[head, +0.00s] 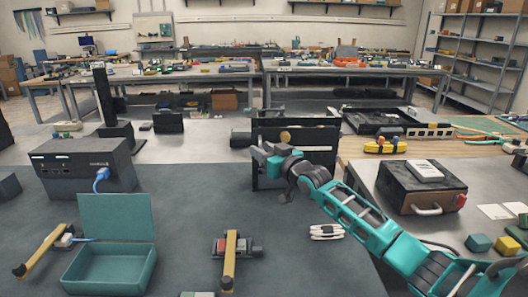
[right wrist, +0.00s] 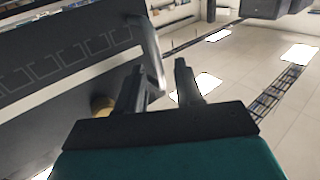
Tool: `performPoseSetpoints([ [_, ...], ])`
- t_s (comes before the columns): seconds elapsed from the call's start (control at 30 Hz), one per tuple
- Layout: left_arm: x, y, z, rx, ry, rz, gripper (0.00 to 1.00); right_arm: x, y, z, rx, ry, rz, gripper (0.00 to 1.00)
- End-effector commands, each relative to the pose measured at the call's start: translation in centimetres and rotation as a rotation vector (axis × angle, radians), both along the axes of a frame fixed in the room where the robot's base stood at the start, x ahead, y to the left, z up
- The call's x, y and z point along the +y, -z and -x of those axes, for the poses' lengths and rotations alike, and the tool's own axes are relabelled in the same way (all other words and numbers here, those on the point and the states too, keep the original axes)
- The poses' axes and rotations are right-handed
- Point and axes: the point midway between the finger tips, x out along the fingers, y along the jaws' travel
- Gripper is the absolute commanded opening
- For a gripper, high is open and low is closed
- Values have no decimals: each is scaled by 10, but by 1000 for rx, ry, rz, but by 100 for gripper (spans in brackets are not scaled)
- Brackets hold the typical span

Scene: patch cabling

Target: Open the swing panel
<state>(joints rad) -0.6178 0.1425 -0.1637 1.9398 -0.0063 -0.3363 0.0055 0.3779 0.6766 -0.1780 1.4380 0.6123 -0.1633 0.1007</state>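The swing panel (head: 318,140) is a dark upright plate in the middle of the head view, with a brass-coloured knob (head: 285,137) near its top. My right arm reaches in from the lower right, and my right gripper (head: 266,158) is in front of the panel's left part, hiding some of it. In the right wrist view the panel face (right wrist: 60,60) fills the upper left, with a grey bar handle (right wrist: 149,50) on it. My right gripper (right wrist: 160,85) is open there, and the handle's lower end shows between its fingers, nearer the left one. Contact cannot be told. My left gripper is not in view.
A black box with a blue cable (head: 82,163) stands at the left. An open teal box (head: 110,265) and a yellow-handled tool (head: 230,260) lie on the front mat. A dark case (head: 420,187) stands right of my arm. The mat's middle is mostly clear.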

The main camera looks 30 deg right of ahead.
Motion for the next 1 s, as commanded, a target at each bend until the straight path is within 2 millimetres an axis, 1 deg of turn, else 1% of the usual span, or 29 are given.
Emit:
performPoseSetpoints([
  [0.17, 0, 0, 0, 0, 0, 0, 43, 0, 0, 0, 0, 0, 0, 36],
  [0.2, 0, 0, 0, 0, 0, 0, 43, 0, 0, 0, 0, 0, 0, 34],
  [0.5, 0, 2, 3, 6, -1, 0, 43, 0, 0, 0, 0, 0, 0, 5],
  [0.57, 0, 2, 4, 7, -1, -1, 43, 0, 0, 0, 0, 0, 0, 0],
  [1.0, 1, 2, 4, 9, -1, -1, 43, 0, 0, 0, 0, 0, 1, 0],
])
